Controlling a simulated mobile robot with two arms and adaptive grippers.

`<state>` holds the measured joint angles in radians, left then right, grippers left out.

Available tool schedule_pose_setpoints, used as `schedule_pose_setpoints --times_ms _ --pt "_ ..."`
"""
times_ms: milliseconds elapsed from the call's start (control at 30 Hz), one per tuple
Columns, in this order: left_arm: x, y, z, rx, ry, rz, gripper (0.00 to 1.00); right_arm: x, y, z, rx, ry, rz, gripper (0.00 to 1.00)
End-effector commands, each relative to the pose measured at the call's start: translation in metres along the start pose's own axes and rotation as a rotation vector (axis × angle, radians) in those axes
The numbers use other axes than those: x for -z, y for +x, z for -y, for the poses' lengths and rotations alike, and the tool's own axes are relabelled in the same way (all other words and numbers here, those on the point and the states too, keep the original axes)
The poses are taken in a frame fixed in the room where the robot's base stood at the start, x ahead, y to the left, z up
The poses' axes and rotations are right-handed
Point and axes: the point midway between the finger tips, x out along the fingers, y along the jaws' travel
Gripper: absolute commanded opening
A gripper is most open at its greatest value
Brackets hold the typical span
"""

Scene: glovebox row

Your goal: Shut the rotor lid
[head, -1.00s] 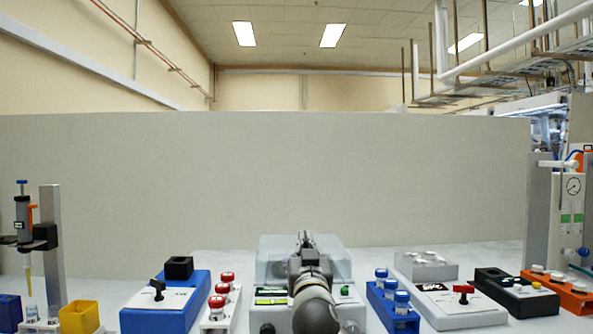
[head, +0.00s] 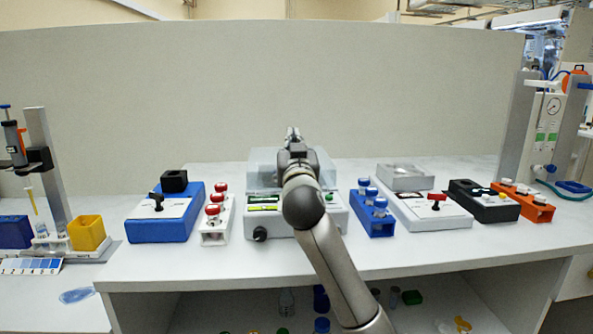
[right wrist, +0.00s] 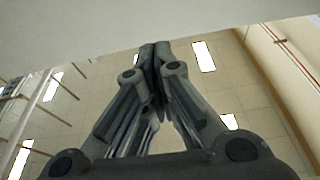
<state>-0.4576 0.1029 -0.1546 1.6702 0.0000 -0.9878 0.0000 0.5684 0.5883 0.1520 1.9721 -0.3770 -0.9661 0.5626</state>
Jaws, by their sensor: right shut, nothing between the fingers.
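The rotor machine (head: 336,212) is a pale box with a green display, a green button and a black knob on its front. Its translucent lid (head: 262,166) shows at the back of the box on both sides of my right arm; the arm hides its middle, and I cannot tell its exact angle. My right gripper (head: 292,133) is at the lid's top edge in the head view; whether it touches is unclear. In the right wrist view its fingers (right wrist: 155,55) are together and empty, pointing up toward a pale surface. My left gripper is not in view.
A red-capped vial rack (head: 215,226) and a blue box (head: 165,228) stand left. A blue vial rack (head: 374,222) and a white device with a red switch (head: 425,213) stand right. A tall pale panel (head: 200,90) rises behind. The bench front strip is clear.

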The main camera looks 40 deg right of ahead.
Motion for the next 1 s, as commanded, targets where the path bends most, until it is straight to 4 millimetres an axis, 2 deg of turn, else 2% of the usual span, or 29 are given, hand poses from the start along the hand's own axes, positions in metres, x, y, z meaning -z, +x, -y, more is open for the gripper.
schedule_pose_setpoints --times_ms 33,100,300,500,700,1000 --pt "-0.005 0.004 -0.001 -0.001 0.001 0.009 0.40 0.005 0.003 0.000 0.000 0.001 0.000 0.00" --pt "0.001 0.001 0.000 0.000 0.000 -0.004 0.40 -0.006 -0.017 0.002 0.005 0.002 0.003 0.00" --pt "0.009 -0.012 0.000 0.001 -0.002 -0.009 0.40 -0.016 -0.058 0.001 0.003 0.003 0.003 0.00" --pt "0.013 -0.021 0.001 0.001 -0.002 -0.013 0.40 -0.021 -0.086 0.000 0.002 0.002 0.002 0.00" --pt "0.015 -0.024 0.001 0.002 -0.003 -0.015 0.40 -0.023 -0.096 -0.001 0.000 0.000 0.001 0.00" --pt "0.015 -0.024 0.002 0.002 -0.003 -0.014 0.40 -0.023 -0.096 0.000 0.000 0.000 0.001 0.00"
